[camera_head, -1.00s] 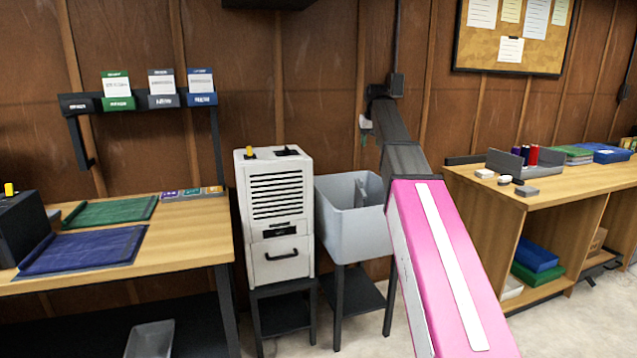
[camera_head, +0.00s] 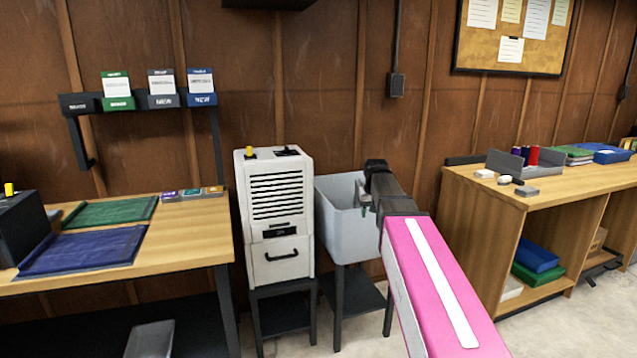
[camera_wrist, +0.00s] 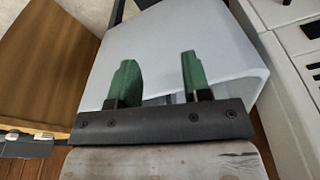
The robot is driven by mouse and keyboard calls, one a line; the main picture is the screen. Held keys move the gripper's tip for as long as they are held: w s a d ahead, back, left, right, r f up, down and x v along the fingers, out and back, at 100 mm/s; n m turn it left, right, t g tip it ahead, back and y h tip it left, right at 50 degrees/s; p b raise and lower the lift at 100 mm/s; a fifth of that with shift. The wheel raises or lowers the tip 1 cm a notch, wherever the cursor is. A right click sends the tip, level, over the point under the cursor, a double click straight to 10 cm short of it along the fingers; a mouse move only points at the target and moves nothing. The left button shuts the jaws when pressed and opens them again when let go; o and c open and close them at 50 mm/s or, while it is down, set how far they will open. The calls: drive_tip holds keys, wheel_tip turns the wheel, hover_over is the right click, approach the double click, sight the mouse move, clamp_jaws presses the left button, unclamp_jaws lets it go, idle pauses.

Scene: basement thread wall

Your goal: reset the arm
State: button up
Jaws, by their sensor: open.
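My arm, pink with a white stripe, reaches up from the lower right in the head view. At its end, my gripper (camera_head: 366,192) is small and partly hidden by the dark wrist, in front of the grey tub's right side. In the wrist view my gripper (camera_wrist: 156,78) shows two green fingers standing well apart with nothing between them. The pale grey tub (camera_wrist: 150,45) lies behind the fingers in the wrist view. In the head view the tub (camera_head: 340,222) stands on a dark stand.
A white louvred machine (camera_head: 275,215) stands left of the tub. A wooden workbench (camera_head: 180,240) with green and blue cloths is at left. A wooden shelf bench (camera_head: 480,205) with small items is at right. A power box (camera_head: 396,85) is on the wall.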

drive_tip(key=s+f+g, duration=0.2)
drive_tip(key=s+f, duration=2.2)
drive_tip(key=shift+s+f, duration=0.15)
drive_tip(key=shift+f, duration=0.1)
drive_tip(key=shift+a, duration=0.1)
drive_tip(key=shift+c, duration=0.2)
